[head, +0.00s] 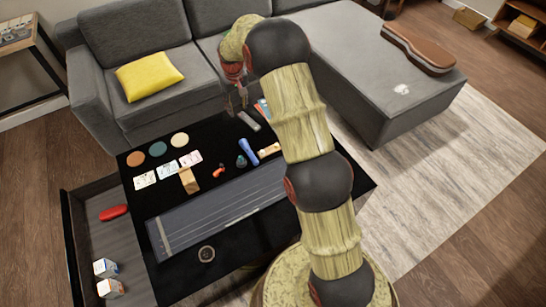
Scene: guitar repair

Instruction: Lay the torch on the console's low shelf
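A blue, torch-shaped object (248,152) lies on the black table, right of its middle; I take it for the torch. My gripper (237,105) hangs fingers-down over the table's far edge, beyond the torch and apart from it. Its two fingers look spread, with nothing visible between them. A wooden shelf unit (520,38) is cut off at the top right.
The black table (222,262) holds a fretboard-like panel (215,212), cards, round discs, a wooden block (188,180) and small items. An open drawer (90,240) at left holds a red object (113,212) and small boxes. A grey sofa (135,45) stands behind; a guitar case (418,48) lies on it.

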